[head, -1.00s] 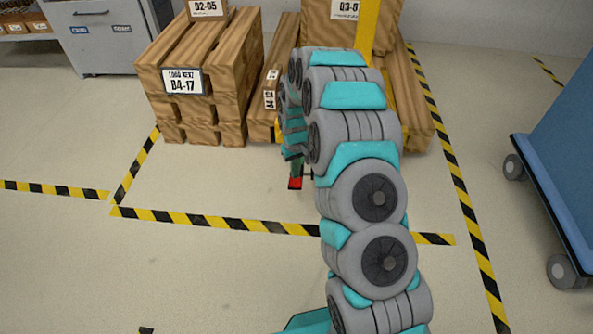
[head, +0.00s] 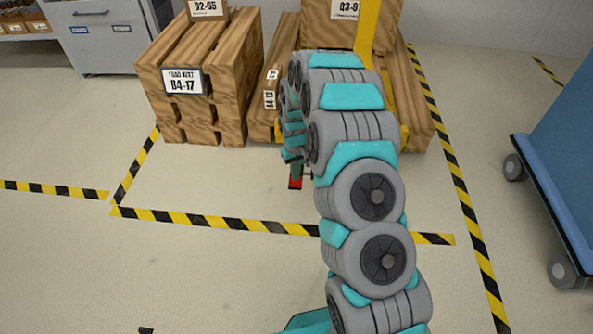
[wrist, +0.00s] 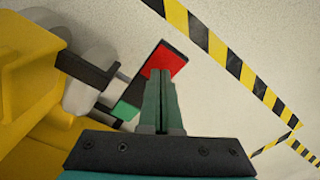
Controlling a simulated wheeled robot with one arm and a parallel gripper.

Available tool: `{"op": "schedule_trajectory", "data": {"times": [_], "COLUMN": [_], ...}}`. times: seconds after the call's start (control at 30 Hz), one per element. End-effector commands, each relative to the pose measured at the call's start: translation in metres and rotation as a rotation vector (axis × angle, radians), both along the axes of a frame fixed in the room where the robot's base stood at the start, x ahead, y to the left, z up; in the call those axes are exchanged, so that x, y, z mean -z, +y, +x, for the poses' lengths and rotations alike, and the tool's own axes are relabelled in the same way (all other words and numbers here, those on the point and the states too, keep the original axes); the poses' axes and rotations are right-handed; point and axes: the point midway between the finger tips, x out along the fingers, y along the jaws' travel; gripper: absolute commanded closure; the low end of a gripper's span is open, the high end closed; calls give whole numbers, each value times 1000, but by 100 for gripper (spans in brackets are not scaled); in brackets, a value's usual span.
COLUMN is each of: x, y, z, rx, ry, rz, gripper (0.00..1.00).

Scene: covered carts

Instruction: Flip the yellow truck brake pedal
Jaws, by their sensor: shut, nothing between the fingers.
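The yellow truck (wrist: 25,75) fills the left of the wrist view. In the head view its yellow mast (head: 368,25) rises behind my arm, and most of its body is hidden. Its brake pedal (wrist: 167,62) is a flat bar on a dark bracket, red at the far end and green (wrist: 127,108) at the near end. My gripper (wrist: 162,75) is shut and empty. Its tips overlap the pedal's red end in the wrist view; I cannot tell whether they touch it.
Wooden pallets (head: 205,80) with a labelled box stand at the left. Another pallet (head: 412,105) with a box (head: 325,30) sits behind my arm. Black-and-yellow tape (head: 215,222) marks the floor. A blue cart (head: 560,150) stands at the right. The floor left of my arm is clear.

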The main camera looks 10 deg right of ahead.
Motion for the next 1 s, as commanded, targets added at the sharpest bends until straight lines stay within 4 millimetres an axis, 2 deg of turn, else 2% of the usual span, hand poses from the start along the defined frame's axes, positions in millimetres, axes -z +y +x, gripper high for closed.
{"op": "schedule_trajectory", "data": {"times": [0.83, 1.0], "x": [12, 9], "y": [0, 0], "z": [0, 0], "rx": [0, 0], "ry": [1, -1], "rz": [0, 0], "gripper": [100, 100]}}
